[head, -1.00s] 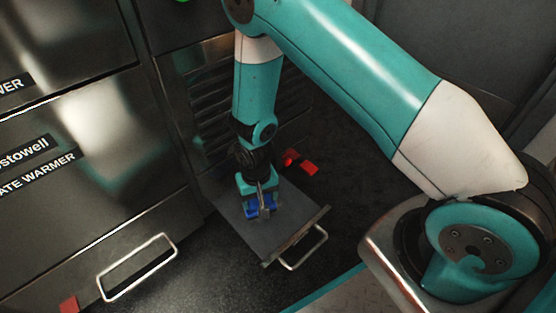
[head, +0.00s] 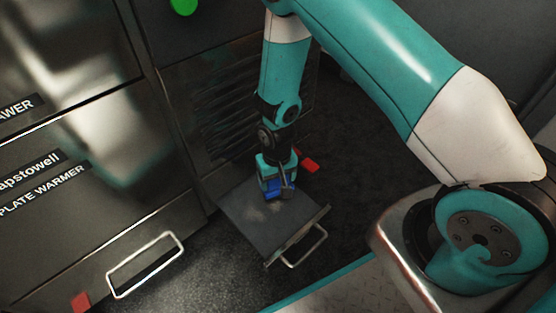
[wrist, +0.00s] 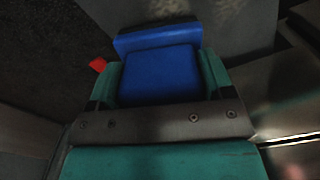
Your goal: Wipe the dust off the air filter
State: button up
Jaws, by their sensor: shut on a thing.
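The air filter (head: 285,235) is a flat dark grey panel with a metal handle, low in front of a louvred cabinet panel. Pale dusty patches show on its middle in the head view, and pale specks show at the top of the wrist view on the grey surface (wrist: 215,22). My gripper (head: 277,187) is shut on a blue block (head: 272,192), which looks like a wiping pad. The pad is over the filter's back right part; I cannot tell if it touches. In the wrist view the blue pad (wrist: 160,72) sits between the teal fingers.
A plate warmer drawer (head: 100,215) with a bar handle stands to the left. The louvred panel (head: 225,110) rises behind the filter. A red piece (head: 310,165) lies on the dark floor beyond, another red piece (head: 80,302) at lower left. Dark floor is open to the right.

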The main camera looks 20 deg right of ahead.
jog(key=shift+r+p, duration=1.8)
jog(key=shift+r, duration=0.45)
